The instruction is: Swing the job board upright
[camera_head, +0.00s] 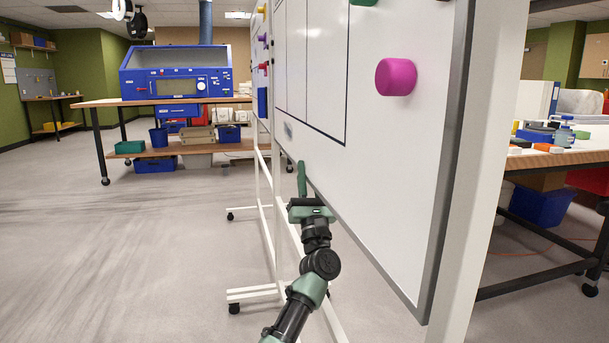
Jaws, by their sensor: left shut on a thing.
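The job board (400,150) is a large white panel with a grey rim, seen at a steep slant on the right half of the view. It stands steeply in a white frame (483,170); I cannot tell whether it is exactly upright. A magenta knob-like magnet (396,77) and black ruled lines are on its face. My left gripper (303,181) is at the board's lower edge, shut on it. One green finger shows in front of the face; the other is hidden. My right gripper is not in view.
The frame's white legs on casters (235,308) stand on the floor below the board. A workbench (560,158) with tools is close on the right. A blue cabinet (177,72) sits on a bench at the back. The floor at left is clear.

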